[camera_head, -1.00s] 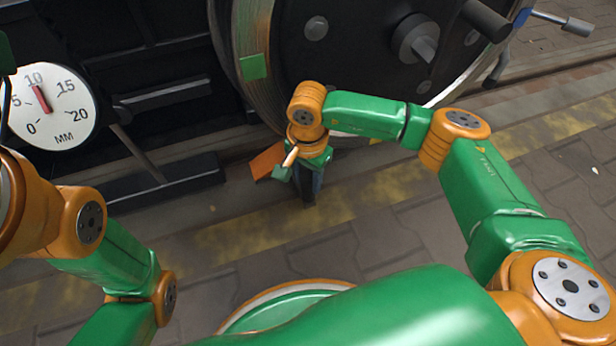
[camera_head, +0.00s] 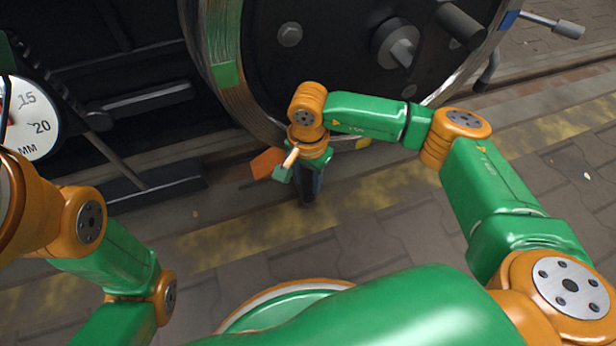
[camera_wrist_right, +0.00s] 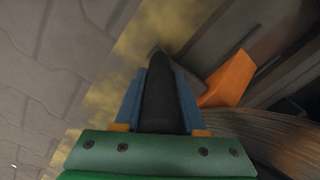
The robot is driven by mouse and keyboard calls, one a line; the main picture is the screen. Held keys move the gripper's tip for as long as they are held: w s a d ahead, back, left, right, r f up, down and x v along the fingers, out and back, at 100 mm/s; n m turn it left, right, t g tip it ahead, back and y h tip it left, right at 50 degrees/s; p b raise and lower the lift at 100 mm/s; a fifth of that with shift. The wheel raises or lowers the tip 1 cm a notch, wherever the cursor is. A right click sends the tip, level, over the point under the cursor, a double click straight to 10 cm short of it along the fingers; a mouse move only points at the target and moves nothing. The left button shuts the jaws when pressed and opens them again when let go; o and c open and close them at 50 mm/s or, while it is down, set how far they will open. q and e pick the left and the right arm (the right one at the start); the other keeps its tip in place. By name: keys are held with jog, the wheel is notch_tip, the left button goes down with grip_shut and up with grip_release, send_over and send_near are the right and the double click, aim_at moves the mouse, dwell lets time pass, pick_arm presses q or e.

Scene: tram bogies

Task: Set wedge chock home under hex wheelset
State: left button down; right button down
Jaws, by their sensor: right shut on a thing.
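The wheelset's large wheel (camera_head: 330,60) fills the top middle of the head view, with a bolted dark face, a hub and a green patch on its worn rim. The wedge chock (camera_head: 267,163) is an orange block at the foot of the wheel, just left of my right gripper (camera_head: 306,172). In the right wrist view the blue fingers of the right gripper (camera_wrist_right: 160,82) are shut on a black handle. The orange chock (camera_wrist_right: 230,80) shows to the right of it, apparently beside the wheel rim (camera_wrist_right: 285,135). My left gripper is out of view.
A dial gauge marked MM (camera_head: 32,120) is at the left edge. A dark bar (camera_head: 150,190) lies low left of the wheel. A worn yellow line (camera_head: 240,238) crosses open paving in front of the wheel.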

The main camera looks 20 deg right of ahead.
jog(key=shift+c, duration=2)
grip_release()
jog(key=shift+r, duration=0.1)
notch_tip(320, 180, up, 6)
jog(key=p, duration=0.5)
jog(key=shift+r, duration=0.55)
jog(key=shift+f, duration=0.1)
